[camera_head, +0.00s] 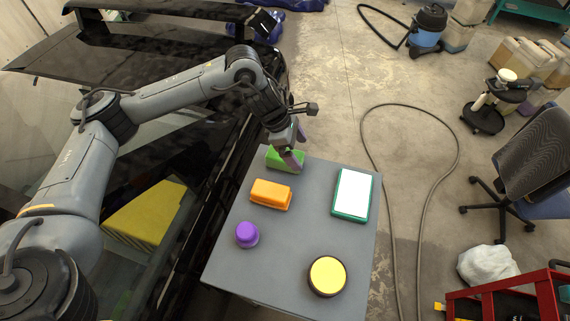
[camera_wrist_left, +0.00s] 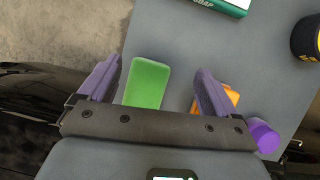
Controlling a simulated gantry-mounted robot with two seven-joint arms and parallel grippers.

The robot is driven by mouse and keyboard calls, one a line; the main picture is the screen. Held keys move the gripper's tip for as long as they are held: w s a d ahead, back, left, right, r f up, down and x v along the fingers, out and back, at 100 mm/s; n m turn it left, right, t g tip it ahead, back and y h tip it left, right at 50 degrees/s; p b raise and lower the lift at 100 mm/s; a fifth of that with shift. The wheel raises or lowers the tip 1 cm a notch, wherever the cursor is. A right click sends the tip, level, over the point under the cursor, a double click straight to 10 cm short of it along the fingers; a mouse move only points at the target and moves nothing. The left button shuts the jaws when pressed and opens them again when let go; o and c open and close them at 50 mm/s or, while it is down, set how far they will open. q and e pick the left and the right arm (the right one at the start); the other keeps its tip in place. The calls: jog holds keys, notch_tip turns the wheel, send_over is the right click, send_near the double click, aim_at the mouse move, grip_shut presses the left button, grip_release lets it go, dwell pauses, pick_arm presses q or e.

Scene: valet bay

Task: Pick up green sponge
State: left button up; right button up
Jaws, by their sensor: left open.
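The green sponge (camera_head: 282,159) lies at the far left corner of the grey table in the head view, partly hidden by my gripper. In the left wrist view the green sponge (camera_wrist_left: 147,84) lies between the two fingers, nearer the left finger. My left gripper (camera_head: 292,152) is open above the sponge, with a purple finger over its right end. In the left wrist view the gripper's purple fingers (camera_wrist_left: 156,82) stand apart with the sponge between them; I cannot tell if either touches it. My right gripper is not in view.
The grey table (camera_head: 300,235) also holds an orange block (camera_head: 270,194), a purple object (camera_head: 247,235), a round yellow-topped container (camera_head: 327,276) and a white-and-green box (camera_head: 352,194). The black car (camera_head: 215,165) stands close along the table's left. The table's middle is clear.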

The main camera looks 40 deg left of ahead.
pick_arm(q)
jog(key=shift+m+g, duration=0.4)
jog(key=shift+m, duration=0.2)
jog(key=a+r, duration=0.1)
jog(key=a, duration=0.1)
jog(key=s+a, duration=0.1)
jog(key=a, duration=0.1)
jog(key=a+r+b, duration=0.1)
jog(key=a, duration=0.2)
jog(key=shift+s+r, duration=0.35)
jog(key=shift+s+a, duration=0.15)
jog(key=shift+a, duration=0.05)
jog(key=x, duration=0.5)
jog(key=shift+a+p, duration=0.15)
jog(key=shift+p, duration=0.2)
jog(key=x, duration=0.1)
jog(key=p+x, duration=0.1)
jog(key=x, duration=0.2)
jog(key=shift+s+f, duration=0.15)
jog(key=shift+f, duration=0.05)
jog(key=shift+d+f, duration=0.2)
jog(key=shift+f, duration=0.2)
jog(key=shift+f, duration=0.25)
